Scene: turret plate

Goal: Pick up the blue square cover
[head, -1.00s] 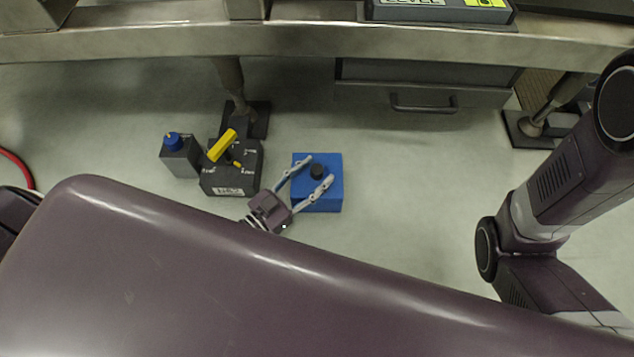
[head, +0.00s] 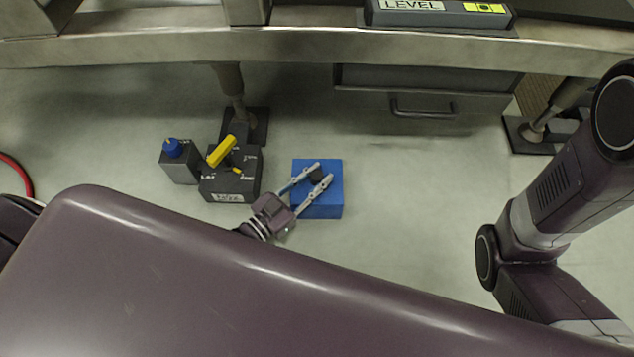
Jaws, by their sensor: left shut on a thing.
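The blue square cover (head: 330,203) is in the middle of the head view, low near the floor, with a black round knob (head: 317,175) on its top. My left gripper (head: 317,177) reaches over the cover from the lower left. Its two pale fingers lie on either side of the knob and are shut on it. The wrist hides a little of the cover's left side. I cannot tell whether the cover touches the floor. My right arm (head: 560,190) shows at the right, but its gripper is out of view.
A dark box with a yellow handle (head: 221,151) and a small grey box with a blue knob (head: 173,148) stand left of the cover. A metal bench edge (head: 320,45) runs above, with a drawer (head: 425,90) and legs. The floor (head: 420,200) right of the cover is clear.

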